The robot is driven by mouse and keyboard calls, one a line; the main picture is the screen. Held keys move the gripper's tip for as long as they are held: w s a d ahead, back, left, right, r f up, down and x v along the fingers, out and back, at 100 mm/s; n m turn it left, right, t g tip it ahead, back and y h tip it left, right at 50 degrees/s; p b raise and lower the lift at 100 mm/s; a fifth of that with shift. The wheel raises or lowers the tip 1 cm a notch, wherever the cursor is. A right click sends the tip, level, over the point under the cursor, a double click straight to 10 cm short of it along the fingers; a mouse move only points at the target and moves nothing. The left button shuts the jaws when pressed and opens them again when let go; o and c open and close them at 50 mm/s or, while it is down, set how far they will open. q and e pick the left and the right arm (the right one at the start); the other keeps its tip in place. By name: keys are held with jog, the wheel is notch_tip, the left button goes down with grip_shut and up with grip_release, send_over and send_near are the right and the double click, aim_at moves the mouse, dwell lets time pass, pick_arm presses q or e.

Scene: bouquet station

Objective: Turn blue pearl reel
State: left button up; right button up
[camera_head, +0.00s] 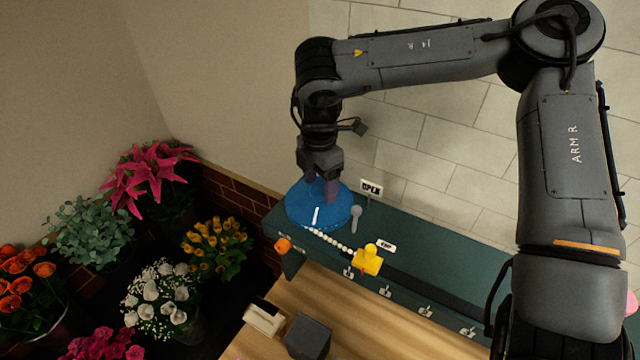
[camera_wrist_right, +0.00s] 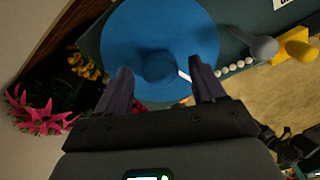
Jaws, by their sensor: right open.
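The blue reel (camera_head: 298,208) is a round disc on the left end of the dark green bench. It fills the top middle of the right wrist view (camera_wrist_right: 130,32), with a raised blue knob (camera_wrist_right: 159,66) at its centre and a white mark beside the knob. A string of white pearls (camera_head: 330,239) runs from the reel toward a yellow piece (camera_head: 368,260). My right gripper (camera_head: 322,190) points down over the reel, open, with its fingers apart on either side of the knob in the wrist view. Whether they touch the reel is unclear. My left gripper is not in view.
A grey round-topped post (camera_head: 355,212) and an OPEN sign (camera_head: 371,188) stand close to the reel's right. An orange piece (camera_head: 283,244) is on the bench front (camera_head: 440,262). Potted flowers (camera_head: 160,295) fill the lower left. A dark box (camera_head: 307,337) sits on the wooden surface (camera_head: 365,335).

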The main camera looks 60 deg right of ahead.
aim_at(320, 188)
notch_tip(320, 188, up, 10)
dwell(0.5)
notch_tip(320, 188, down, 10)
jog(key=p, duration=0.6)
jog(key=shift+r+p, duration=0.25)
jog(key=shift+p, duration=0.1)
jog(key=shift+f, duration=0.7)
